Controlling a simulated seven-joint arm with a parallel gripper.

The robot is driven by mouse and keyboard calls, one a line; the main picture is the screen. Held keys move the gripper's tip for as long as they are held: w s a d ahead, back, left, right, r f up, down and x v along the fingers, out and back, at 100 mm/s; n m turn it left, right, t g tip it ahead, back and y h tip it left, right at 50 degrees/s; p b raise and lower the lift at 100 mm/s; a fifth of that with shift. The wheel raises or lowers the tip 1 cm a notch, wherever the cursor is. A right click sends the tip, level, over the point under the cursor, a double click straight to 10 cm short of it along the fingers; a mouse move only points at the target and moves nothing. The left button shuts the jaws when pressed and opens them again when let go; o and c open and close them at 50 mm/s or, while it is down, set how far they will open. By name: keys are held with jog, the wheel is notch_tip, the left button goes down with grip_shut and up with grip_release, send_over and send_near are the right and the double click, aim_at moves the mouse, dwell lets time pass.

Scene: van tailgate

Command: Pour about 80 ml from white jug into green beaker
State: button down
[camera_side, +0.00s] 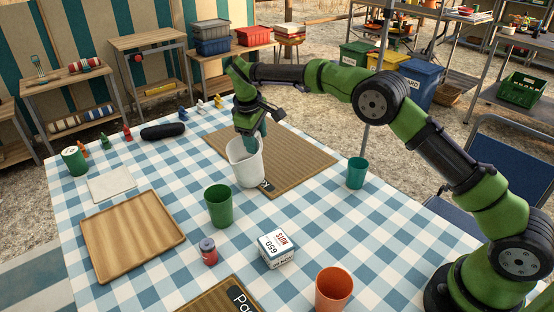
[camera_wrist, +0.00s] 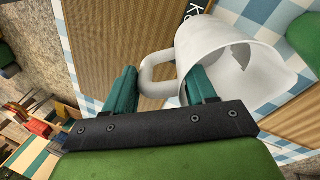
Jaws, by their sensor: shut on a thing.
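The white jug (camera_side: 246,164) stands upright, or nearly so, at the near left edge of a brown mat in the side view. My gripper (camera_side: 254,136) is shut on the jug's handle. In the wrist view the fingers of my gripper (camera_wrist: 160,88) lie on either side of the handle, and the white jug (camera_wrist: 232,58) opens toward the right. Its contents cannot be made out. The green beaker (camera_side: 219,206) stands upright on the checked cloth, in front of the jug and a little left. A green shape at the wrist view's right edge may be this beaker.
A teal beaker (camera_side: 357,172) stands right of the mat (camera_side: 300,160). A nuts box (camera_side: 276,248), a small red jar (camera_side: 208,251) and an orange cup (camera_side: 333,289) stand nearer. A wooden tray (camera_side: 132,236) lies left. The cloth between jug and green beaker is clear.

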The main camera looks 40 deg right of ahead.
jog(key=s+a+r+t+h, duration=0.2)
jog(key=s+a+r+h, duration=0.1)
jog(key=a+r+h, duration=0.1)
jog(key=shift+a+t+h, duration=0.4)
jog(key=shift+a+h, duration=0.2)
jog(key=shift+a, duration=0.25)
jog(key=shift+a+r, duration=0.2)
jog(key=shift+r, duration=0.05)
jog(key=shift+s+a+r+h, duration=0.15)
jog(key=shift+r+h, duration=0.1)
jog(key=shift+h, duration=0.15)
jog(key=shift+a+r+t+h+b, duration=0.2)
jog(key=shift+t+h+b, duration=0.1)
jog(key=shift+s+a+r+t+h, duration=0.4)
jog(key=shift+a+r+h, duration=0.15)
jog(key=shift+h, duration=0.05)
jog(key=shift+s+a+r, duration=0.1)
jog(key=shift+s+a, duration=0.1)
jog(key=shift+a, duration=0.1)
